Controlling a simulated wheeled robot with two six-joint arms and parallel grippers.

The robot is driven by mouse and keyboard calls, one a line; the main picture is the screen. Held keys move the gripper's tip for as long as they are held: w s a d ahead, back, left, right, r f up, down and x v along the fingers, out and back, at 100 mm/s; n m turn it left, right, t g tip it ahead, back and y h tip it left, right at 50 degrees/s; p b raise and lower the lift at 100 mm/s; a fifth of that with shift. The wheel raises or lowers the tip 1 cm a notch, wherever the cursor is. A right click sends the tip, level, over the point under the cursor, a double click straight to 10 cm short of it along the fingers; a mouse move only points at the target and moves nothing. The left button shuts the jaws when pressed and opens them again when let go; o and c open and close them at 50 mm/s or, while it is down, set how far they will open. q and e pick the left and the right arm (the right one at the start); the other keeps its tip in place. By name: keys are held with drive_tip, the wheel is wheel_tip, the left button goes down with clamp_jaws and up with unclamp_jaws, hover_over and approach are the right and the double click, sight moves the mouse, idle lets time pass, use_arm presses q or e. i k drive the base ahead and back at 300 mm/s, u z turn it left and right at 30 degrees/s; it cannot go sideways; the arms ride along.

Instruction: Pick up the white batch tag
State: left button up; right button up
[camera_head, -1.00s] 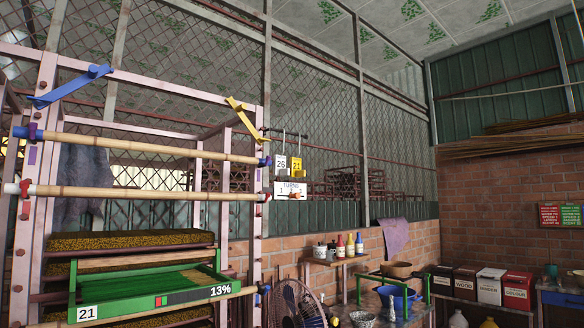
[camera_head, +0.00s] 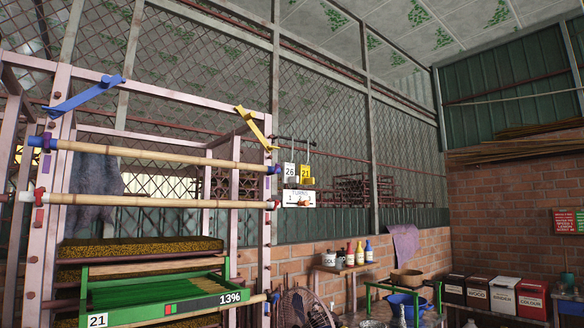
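A white batch tag (camera_head: 290,170) marked 26 hangs from a bar on the mesh wall, near the middle of the head view. A yellow tag (camera_head: 306,175) marked 21 hangs just to its right. Below both is a white sign (camera_head: 299,198) reading TURNS, partly overlapped by an orange-brown piece. Another white label (camera_head: 97,320) marked 21 sits on the front of the green tray at the lower left. Neither of my grippers is in view.
A pink rack (camera_head: 48,225) with bamboo poles and the green tray (camera_head: 165,312) fills the left. A fan (camera_head: 305,310) stands below the tags. A green-framed stand with a blue basin (camera_head: 404,302) and labelled boxes (camera_head: 503,296) are at the right.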

sight(288, 169)
drive_tip(key=z, duration=1.55)
drive_tip(key=i, duration=3.2)
drive_tip(key=u, duration=2.95)
